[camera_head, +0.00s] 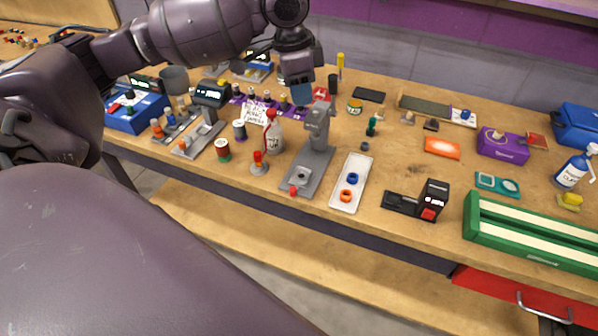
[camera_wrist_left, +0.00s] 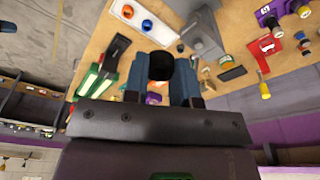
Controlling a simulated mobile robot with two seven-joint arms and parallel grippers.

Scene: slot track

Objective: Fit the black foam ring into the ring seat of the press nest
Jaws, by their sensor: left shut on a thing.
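My left gripper (camera_head: 300,93) is above the back part of the bench, behind the grey press. In the left wrist view its blue-grey fingers (camera_wrist_left: 161,80) are shut on the black foam ring (camera_wrist_left: 160,66), which looks like a dark round shape. The ring is not clear in the head view. The grey press (camera_head: 317,148) stands on a flat grey base with a round light-grey nest (camera_head: 302,175) near its front end. The gripper is well apart from the nest. The press also shows in the left wrist view (camera_wrist_left: 205,38). My right gripper is not in view.
A white tray (camera_head: 341,200) with a blue ring (camera_head: 353,178) and an orange ring (camera_head: 346,195) lies right of the press. A red-capped white bottle (camera_head: 273,138) and a red-topped stand (camera_head: 258,163) are left of it. A black device (camera_head: 432,200) is farther right.

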